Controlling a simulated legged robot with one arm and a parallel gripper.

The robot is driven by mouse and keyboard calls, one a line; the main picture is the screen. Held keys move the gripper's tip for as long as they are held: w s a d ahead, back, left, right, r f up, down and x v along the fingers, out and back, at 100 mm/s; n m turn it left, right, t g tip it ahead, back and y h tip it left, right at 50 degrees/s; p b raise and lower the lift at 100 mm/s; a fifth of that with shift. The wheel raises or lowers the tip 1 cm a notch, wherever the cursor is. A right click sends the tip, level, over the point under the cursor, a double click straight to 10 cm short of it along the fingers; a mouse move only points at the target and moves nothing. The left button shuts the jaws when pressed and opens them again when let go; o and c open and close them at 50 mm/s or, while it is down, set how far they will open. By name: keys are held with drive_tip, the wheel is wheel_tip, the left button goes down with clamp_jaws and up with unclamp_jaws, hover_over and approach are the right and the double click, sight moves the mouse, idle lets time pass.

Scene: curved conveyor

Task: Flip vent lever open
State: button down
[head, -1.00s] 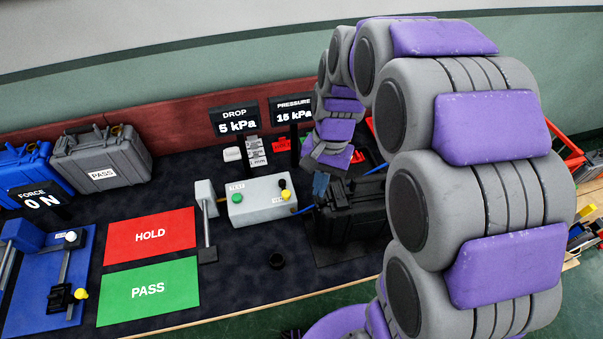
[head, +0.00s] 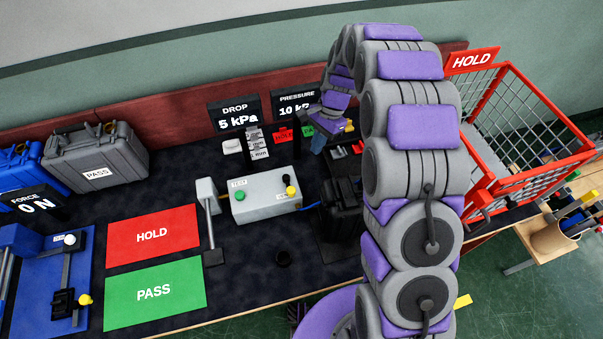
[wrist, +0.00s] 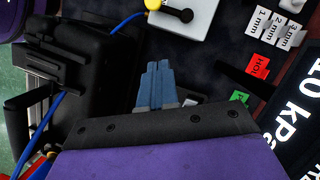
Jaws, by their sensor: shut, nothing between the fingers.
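A grey test box (head: 265,197) stands mid-table with a green button (head: 240,196). At its right end is a short black lever (head: 286,179) with a yellow knob (head: 291,190), which appears to be the vent lever. In the wrist view the black lever (wrist: 182,15) and yellow knob (wrist: 153,4) show at the top edge, on the pale box (wrist: 195,22). My gripper (wrist: 157,66) is shut and empty, its blue fingers pointing toward the box and clear of the lever. In the head view my gripper (head: 319,142) is behind and right of the box.
A black case (head: 342,212) sits right of the box, joined by a blue hose (head: 311,206). Behind stand the drop display (head: 236,117) and the pressure display (head: 295,103), reading 10 kPa. A red wire basket (head: 520,130) is at right. Red HOLD (head: 153,236) and green PASS (head: 155,292) mats lie left.

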idle(0.3)
drive_tip(key=s+a+f+b, duration=0.1)
drive_tip(key=f, duration=0.2)
drive_tip(key=s+a+f+b, duration=0.1)
drive_tip(key=s+a+f, duration=0.1)
drive_tip(key=f, duration=0.1)
drive_tip(key=s+a+f+b, duration=0.1)
drive_tip(key=a+f, duration=0.1)
drive_tip(key=f, duration=0.2)
drive_tip(key=shift+s+a, duration=0.1)
drive_tip(key=shift+s, duration=0.3)
drive_tip(key=shift+s+r+m+p, duration=0.1)
drive_tip(key=shift+s+m+p, duration=0.05)
drive_tip(key=shift+m+p, duration=0.15)
